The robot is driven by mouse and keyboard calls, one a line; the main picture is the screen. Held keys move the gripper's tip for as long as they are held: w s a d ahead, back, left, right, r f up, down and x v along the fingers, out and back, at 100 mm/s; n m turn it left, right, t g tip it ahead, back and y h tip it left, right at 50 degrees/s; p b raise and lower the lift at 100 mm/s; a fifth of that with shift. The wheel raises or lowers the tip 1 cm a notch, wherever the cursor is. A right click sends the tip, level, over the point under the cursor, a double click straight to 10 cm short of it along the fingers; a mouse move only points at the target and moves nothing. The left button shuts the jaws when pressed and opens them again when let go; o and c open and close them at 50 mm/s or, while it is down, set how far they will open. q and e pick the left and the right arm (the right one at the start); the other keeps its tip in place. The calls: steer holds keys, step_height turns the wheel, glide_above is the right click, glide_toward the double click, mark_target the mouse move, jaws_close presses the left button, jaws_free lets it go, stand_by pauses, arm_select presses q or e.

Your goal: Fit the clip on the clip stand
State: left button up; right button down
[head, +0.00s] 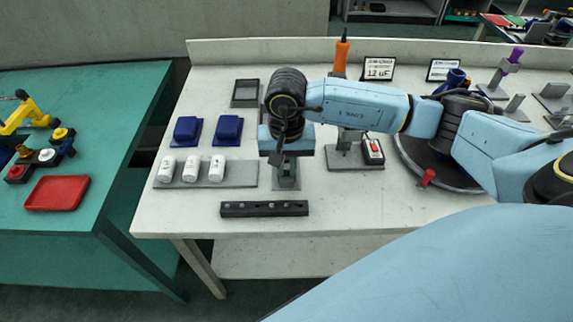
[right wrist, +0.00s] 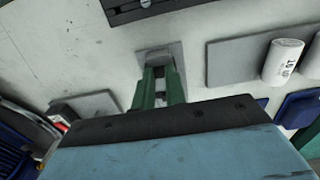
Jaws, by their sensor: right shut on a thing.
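My right gripper (head: 287,160) points down over the small grey clip stand (head: 286,182) near the front of the white table. In the right wrist view the two green fingers of the right gripper (right wrist: 160,85) are close together, shut on a small part, taken as the clip, which is mostly hidden between them. The grey base of the stand (right wrist: 150,55) shows just beyond the fingertips. The fingers hide where the clip meets the stand, so I cannot tell whether it is seated. My left gripper is not in view.
A grey plate with several white cylinders (head: 190,170) stands close to the left, with blue blocks (head: 229,128) behind. A black bar (head: 264,209) lies in front. A grey stand with a red-switched box (head: 373,151) is on the right. The table's front left is clear.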

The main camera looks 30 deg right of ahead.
steer(key=shift+f, duration=0.1)
stand_by(0.4)
steer(key=c, duration=1.6)
jaws_free()
steer(key=shift+o, duration=1.2)
